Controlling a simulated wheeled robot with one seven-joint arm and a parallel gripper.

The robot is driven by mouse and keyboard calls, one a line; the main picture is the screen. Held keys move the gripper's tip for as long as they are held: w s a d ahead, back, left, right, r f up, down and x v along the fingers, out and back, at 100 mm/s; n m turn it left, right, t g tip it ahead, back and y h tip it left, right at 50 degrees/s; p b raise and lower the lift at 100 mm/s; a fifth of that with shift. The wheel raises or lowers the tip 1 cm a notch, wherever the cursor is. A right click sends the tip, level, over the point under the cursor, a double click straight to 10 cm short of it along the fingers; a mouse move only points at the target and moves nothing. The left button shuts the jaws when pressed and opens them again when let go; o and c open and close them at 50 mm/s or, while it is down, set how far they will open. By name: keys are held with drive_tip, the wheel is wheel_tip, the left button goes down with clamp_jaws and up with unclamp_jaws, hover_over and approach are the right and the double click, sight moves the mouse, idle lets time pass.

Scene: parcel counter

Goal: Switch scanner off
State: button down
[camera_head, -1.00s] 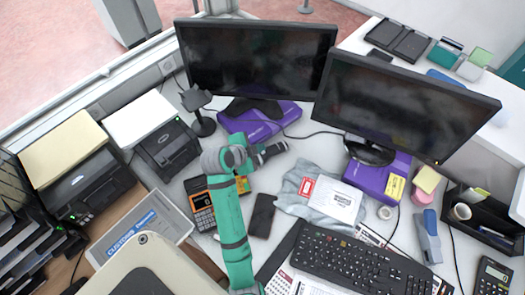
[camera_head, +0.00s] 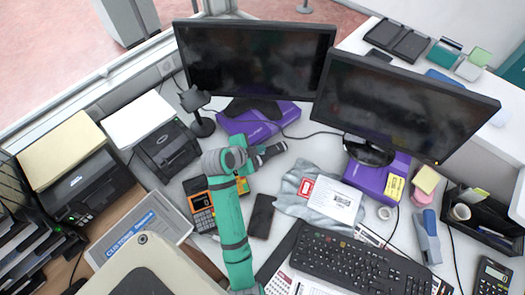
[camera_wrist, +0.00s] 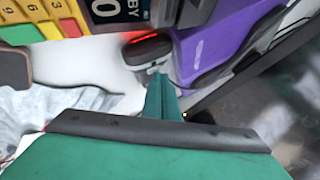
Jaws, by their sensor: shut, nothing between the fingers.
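A dark scanner-like device on a stand (camera_head: 196,99) is upright left of the purple box under the left monitor in the head view. My gripper (camera_head: 284,147) is shut and empty, above the counter in front of that box and to the right of the stand. In the wrist view my gripper (camera_wrist: 163,82) points toward a dark rounded device with a red glow (camera_wrist: 148,46) beside the purple box. I cannot tell whether this is the scanner. A keypad device with a display (camera_wrist: 118,12) is at the top left; my arm partly hides it in the head view. No switch is clearly visible.
Two monitors (camera_head: 255,60) stand behind my gripper, the left one by a purple box (camera_head: 235,123). A grey bag with a label (camera_head: 290,200), a phone (camera_head: 261,216) and a keyboard (camera_head: 335,262) lie in front. A printer (camera_head: 168,150) stands left.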

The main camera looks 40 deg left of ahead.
drive_tip(key=shift+d+f, duration=0.15)
drive_tip(key=shift+s, duration=0.15)
drive_tip(key=shift+a, duration=0.2)
drive_tip(key=shift+r, duration=0.95)
drive_tip(key=shift+w+d+r, duration=0.1)
drive_tip(key=shift+r, duration=1.1)
drive_tip(key=shift+w+r, duration=0.1)
drive_tip(key=shift+r, duration=1.05)
drive_tip(key=shift+s+r, duration=0.25)
drive_tip(key=shift+r, duration=0.4)
